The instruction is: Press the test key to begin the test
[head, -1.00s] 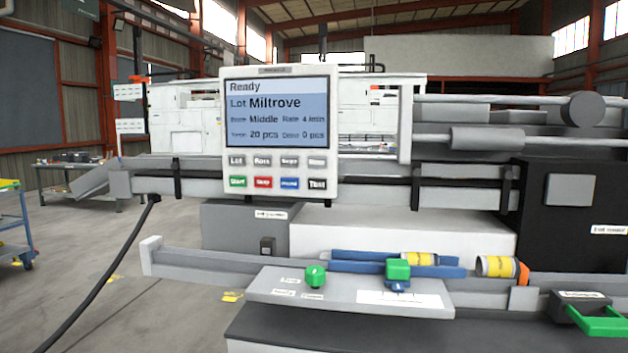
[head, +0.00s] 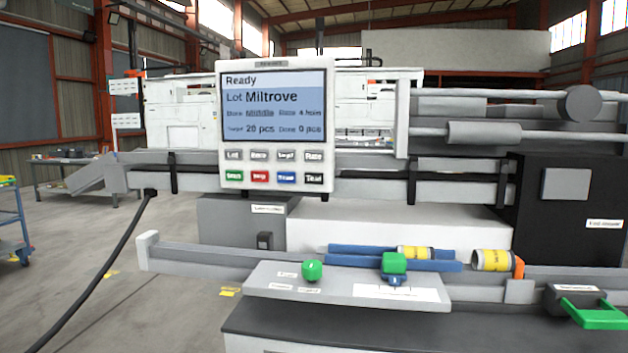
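The control panel (head: 275,125) stands upright in the head view, left of the middle. Its screen (head: 274,105) reads Ready, Lot Miltrove, target 20 pcs and done 0 pcs. Two rows of keys sit under the screen. The black test key (head: 314,178) is at the right end of the lower row. Beside it are a blue key (head: 287,177), a red key (head: 260,176) and a green start key (head: 233,176). Nothing covers the keys. Neither of my grippers is in view.
Below the panel is a grey plate (head: 262,279) with a green knob (head: 312,270) and a green block (head: 394,263). Yellow-banded cylinders (head: 491,260) lie near blue rails (head: 350,250). A green handle (head: 597,315) is at lower right. A black cable (head: 110,256) hangs at left over open floor.

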